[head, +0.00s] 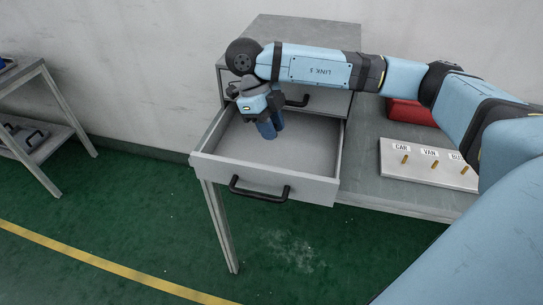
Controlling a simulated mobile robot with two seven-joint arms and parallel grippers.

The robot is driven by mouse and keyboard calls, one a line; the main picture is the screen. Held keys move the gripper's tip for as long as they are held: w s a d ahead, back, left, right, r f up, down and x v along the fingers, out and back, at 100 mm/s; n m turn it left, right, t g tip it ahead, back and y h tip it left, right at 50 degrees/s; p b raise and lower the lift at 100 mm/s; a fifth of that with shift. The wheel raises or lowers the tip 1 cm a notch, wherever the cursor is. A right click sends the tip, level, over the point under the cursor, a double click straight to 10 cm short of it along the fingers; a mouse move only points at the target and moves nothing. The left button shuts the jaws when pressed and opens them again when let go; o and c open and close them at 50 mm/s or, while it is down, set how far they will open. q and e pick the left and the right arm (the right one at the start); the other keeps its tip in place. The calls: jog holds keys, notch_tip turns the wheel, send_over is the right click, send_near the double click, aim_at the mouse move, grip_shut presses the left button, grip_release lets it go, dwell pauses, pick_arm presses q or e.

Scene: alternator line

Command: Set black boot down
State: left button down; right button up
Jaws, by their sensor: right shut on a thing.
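My right gripper (267,126) points down into the open grey drawer (310,190), over its back left part. I cannot make out the black boot clearly as a separate shape. I cannot tell whether the gripper touches the drawer floor. The drawer has a black handle on its front, and the visible part of its floor is bare. My left gripper is not in view.
The drawer belongs to a grey cabinet (290,30) against the wall. To its right, a grey bench (365,160) holds a red box (408,112) and a pale board (425,178) with pegs labelled CAR and VAN. A metal table (50,100) stands far left.

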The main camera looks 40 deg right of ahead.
send_over(276, 165)
jog(key=w, duration=0.1)
jog(key=f, duration=0.5)
jog(key=shift+w+a+b, duration=0.15)
jog(key=shift+a+b, duration=0.1)
jog(key=shift+b, duration=0.1)
notch_tip(276, 165, down, 4)
jog(key=shift+f+b, duration=0.1)
jog(key=shift+b, duration=0.25)
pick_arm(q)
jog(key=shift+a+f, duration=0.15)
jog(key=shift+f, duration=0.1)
